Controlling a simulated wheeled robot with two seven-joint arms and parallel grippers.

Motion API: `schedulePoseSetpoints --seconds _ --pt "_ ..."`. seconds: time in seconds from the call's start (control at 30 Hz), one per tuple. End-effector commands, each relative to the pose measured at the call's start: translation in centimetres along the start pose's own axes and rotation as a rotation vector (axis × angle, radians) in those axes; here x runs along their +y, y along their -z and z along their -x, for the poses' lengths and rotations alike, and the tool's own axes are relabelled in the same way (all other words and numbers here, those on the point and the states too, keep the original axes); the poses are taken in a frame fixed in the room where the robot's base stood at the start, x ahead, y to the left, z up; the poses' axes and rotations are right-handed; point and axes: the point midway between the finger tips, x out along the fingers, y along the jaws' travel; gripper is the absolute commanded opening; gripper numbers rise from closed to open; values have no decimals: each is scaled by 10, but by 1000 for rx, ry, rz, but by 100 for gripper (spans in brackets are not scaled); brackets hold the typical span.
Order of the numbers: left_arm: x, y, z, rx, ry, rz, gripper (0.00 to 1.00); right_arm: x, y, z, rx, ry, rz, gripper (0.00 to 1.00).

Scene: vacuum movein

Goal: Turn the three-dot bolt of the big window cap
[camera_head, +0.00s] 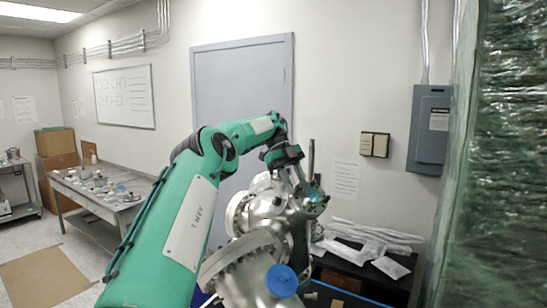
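A shiny metal vacuum chamber (267,207) with several round bolted flanges stands at the lower middle. A large flange (238,256) faces up and left at its near end, and a round blue cap (282,280) sits in front of it. I cannot tell which part is the big window cap, and no three-dot bolt can be made out. My green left arm reaches over the chamber from the left and bends down behind it. My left gripper (313,194) is at the chamber's upper right side, small and partly hidden, so its opening is unclear. My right gripper is out of view.
A dark table (365,277) with foil-wrapped pieces (365,254) stands right of the chamber. Green translucent wrapping (495,160) fills the right edge. A workbench (98,195) with small parts and cardboard boxes (57,155) are at the left. A grey door (240,85) is behind.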

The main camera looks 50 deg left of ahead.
Motion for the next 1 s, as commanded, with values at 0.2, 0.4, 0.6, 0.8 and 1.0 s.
schedulePoseSetpoints --seconds 0.2,0.4,0.6,0.8,1.0 --pt "2 1 1 3 70 14 35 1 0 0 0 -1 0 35" --pt "5 1 1 3 163 35 35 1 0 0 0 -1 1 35" --pt "7 1 0 4 261 57 35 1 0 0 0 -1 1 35" --pt "10 1 -1 3 363 80 35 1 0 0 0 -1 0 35" --pt "12 2 -2 4 467 104 35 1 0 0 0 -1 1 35"
